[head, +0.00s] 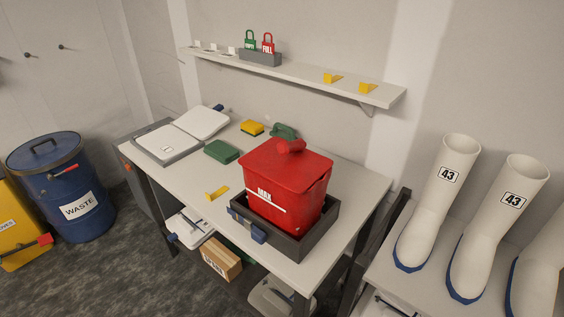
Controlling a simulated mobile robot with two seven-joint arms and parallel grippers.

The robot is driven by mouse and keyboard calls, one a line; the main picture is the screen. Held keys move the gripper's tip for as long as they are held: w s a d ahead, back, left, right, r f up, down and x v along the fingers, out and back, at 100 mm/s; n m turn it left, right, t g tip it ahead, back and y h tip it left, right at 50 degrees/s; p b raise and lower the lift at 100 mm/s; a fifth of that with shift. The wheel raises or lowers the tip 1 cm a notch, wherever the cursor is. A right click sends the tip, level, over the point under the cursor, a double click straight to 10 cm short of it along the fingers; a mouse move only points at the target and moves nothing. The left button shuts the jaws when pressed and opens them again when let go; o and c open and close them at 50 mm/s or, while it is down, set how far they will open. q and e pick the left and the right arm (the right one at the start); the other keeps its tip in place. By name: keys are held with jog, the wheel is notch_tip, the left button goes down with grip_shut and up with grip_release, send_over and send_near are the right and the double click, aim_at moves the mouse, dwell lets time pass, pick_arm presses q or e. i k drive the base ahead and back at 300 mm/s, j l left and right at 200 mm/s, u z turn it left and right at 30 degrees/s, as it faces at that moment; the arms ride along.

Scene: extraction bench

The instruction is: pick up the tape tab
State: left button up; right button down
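A small yellow bent tab (217,193), which looks like the tape tab, lies on the bench top (188,185) to the left of the red lidded bin. Two similar yellow tabs stand on the wall shelf, one nearer its middle (332,78) and one near its right end (368,88). I cannot tell from the picture which of them the task means. Neither of my grippers shows in the head view.
The red bin (284,185) stands in a dark tray (290,245) with blue clips. Green blocks (221,152), a yellow-green sponge (252,128) and an open white case (170,143) lie behind. The shelf (300,72) holds padlocks (268,43). White boots (438,200) stand right. The bench's front left is clear.

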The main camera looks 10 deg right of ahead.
aim_at(217, 194)
jog(key=i+j+z, duration=0.1)
jog(key=j, duration=0.4)
jog(key=i+j, duration=0.2)
jog(key=j, duration=0.3)
jog(key=i+j+z, duration=0.15)
jog(key=j, duration=0.4)
jog(key=i+j+z, duration=0.1)
jog(key=j, duration=0.95)
jog(key=i+z, duration=0.05)
jog(key=i, duration=0.05)
